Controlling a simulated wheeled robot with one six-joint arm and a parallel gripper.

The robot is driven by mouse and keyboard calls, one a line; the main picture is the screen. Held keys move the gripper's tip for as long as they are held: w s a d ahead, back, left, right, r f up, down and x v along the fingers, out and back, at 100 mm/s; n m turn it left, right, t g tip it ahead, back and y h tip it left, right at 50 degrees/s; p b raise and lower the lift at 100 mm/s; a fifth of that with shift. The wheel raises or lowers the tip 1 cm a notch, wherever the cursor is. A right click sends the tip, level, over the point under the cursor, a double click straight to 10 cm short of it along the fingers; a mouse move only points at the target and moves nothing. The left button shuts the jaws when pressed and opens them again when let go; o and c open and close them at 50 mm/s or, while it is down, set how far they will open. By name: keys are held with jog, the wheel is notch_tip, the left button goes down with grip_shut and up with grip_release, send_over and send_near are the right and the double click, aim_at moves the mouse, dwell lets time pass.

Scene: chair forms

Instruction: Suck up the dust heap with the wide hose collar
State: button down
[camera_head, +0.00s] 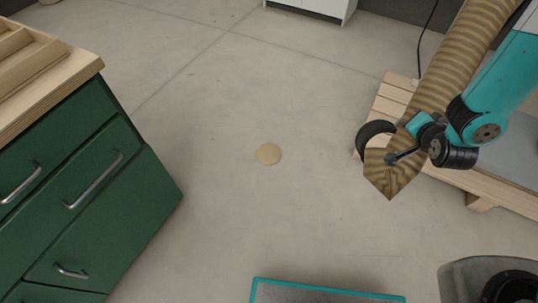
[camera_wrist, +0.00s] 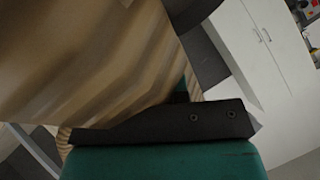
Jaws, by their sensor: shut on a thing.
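The dust heap (camera_head: 268,154) is a small, flat, tan patch on the bare grey floor, in the middle of the head view. My gripper (camera_head: 391,159) is to the right of the heap, apart from it and over the edge of a wooden platform. It is shut on the brown striped hose end (camera_head: 388,182), whose tip points down. A black curved band (camera_head: 374,131) shows beside it; I cannot tell whether this is the collar's rim. In the wrist view the striped hose piece (camera_wrist: 80,60) fills the upper left, against a dark finger. The hose mouth is hidden.
A green drawer cabinet (camera_head: 95,195) with a wooden top stands at left. A low slatted wooden platform (camera_head: 395,95) is at right beneath my arm. The hose (camera_head: 465,45) runs up to the top right. A teal-edged thing (camera_head: 325,290) is at the bottom. Floor around the heap is clear.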

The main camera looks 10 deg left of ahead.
jog(key=shift+r, duration=0.1)
notch_tip(320, 180, up, 10)
jog(key=p, duration=0.7)
jog(key=shift+p, duration=0.3)
dwell(0.4)
